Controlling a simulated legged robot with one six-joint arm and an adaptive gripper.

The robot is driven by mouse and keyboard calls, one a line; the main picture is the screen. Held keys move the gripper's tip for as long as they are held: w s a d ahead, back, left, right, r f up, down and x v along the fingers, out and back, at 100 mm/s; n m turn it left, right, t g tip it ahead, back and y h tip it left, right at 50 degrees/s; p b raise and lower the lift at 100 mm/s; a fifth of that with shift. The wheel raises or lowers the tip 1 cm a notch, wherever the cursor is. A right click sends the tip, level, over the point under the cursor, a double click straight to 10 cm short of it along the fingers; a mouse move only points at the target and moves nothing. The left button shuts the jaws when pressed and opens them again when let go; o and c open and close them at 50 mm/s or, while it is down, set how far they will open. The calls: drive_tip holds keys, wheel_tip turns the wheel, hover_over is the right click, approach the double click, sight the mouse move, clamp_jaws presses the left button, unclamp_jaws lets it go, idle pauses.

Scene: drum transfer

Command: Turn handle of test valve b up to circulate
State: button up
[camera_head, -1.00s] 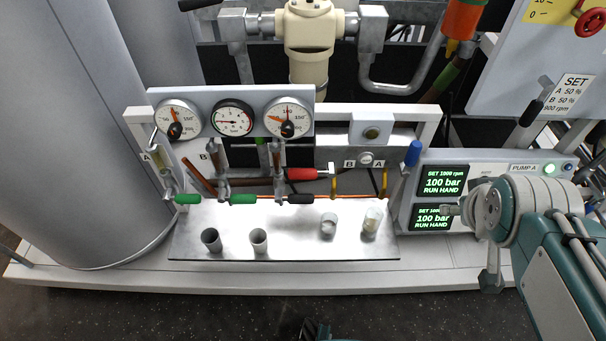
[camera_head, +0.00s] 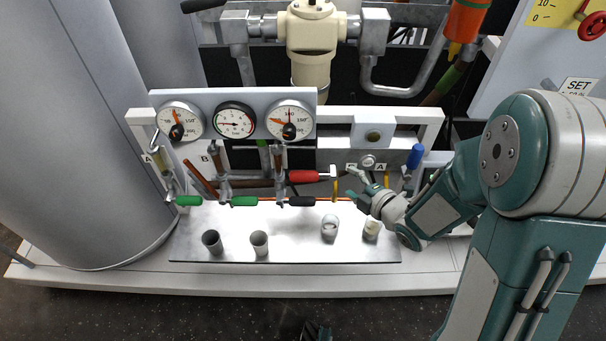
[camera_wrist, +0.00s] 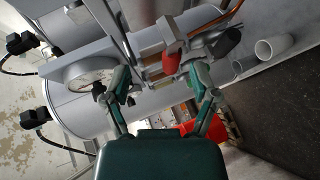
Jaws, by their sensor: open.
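In the head view, a label B (camera_head: 205,158) marks a valve with a green handle (camera_head: 243,201) lying level to the right. A label A (camera_head: 147,158) marks another green handle (camera_head: 188,200) to its left. A second pair of labels B and A stands at the right, partly covered by my gripper; which B is test valve b I cannot tell. My gripper (camera_head: 362,188) is open and empty, right of a red handle (camera_head: 305,176) and a black handle (camera_head: 301,201). In the wrist view, a red part (camera_wrist: 172,62) shows beyond and between my open fingers (camera_wrist: 163,80).
Two grey cups (camera_head: 259,242) stand at the left of the metal tray (camera_head: 300,250); two more containers (camera_head: 330,228) stand at its right, close below my gripper. Three gauges (camera_head: 233,121) sit above the valves. A blue-topped part (camera_head: 415,156) is just right of my gripper.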

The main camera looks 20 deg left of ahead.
sight(309, 181)
drive_tip(key=s+a+f+n+g+y, duration=0.2)
drive_tip(key=s+a+n+y, duration=0.1)
drive_tip(key=x, duration=1)
drive_tip(key=shift+w+a+r, duration=0.1)
drive_tip(key=shift+a, duration=0.35)
clamp_jaws()
